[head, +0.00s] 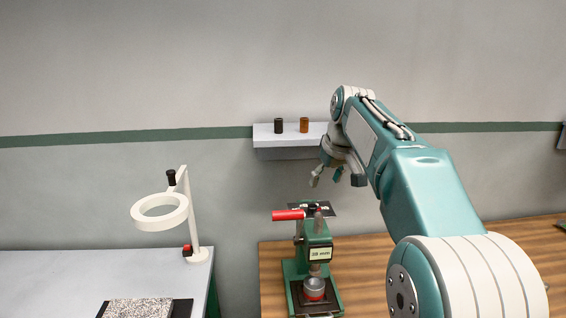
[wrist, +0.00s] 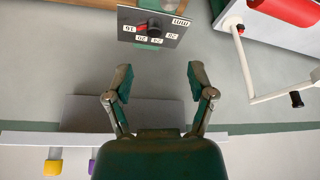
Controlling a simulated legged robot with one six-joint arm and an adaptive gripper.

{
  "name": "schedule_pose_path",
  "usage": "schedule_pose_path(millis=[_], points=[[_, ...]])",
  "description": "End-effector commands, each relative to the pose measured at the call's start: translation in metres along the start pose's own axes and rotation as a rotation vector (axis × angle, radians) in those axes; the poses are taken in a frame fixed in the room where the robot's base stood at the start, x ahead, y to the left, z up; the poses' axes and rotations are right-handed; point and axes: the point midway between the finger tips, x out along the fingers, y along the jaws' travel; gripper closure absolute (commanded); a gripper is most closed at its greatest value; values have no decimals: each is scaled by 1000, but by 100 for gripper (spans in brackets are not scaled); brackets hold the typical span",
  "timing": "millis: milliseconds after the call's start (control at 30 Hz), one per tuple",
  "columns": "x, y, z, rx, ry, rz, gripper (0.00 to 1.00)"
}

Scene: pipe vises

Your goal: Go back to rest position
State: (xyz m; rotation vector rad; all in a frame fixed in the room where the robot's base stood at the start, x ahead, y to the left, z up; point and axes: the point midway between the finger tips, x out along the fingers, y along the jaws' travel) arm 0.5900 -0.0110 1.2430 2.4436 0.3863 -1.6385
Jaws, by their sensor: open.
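My gripper (head: 326,181) hangs at the end of my raised arm in the head view, in front of the wall and above the green vise. Its two fingers are spread, with nothing between them. In the wrist view the open gripper (wrist: 160,68) shows both fingers apart over grey wall. The green vise (head: 318,255) stands on the wooden bench with a red handle (head: 288,214) and a label that seems to read 28 mm. A grey cup-like part (head: 314,286) sits low in it. A dial plate (wrist: 152,27) with a dark knob and number labels lies beyond the fingertips in the wrist view.
A wall shelf (head: 284,153) carries a black cylinder (head: 278,125) and an orange-brown one (head: 304,124), close to my gripper's left. A white ring lamp (head: 160,212) stands on the grey table (head: 60,270). Open air lies between lamp and arm.

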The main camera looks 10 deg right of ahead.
Motion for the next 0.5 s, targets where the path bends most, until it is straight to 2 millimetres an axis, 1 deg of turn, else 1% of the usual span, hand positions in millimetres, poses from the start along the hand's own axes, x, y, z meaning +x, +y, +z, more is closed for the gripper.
schedule_pose_path(millis=[33, 200, 367, 500], points=[[-10, -7, 12, 11, 7, 8, 29], [-29, -26, 55, 61, 16, 32, 29], [-40, -44, 100, 105, 29, 55, 29], [-44, -59, 144, 143, 40, 72, 29]])
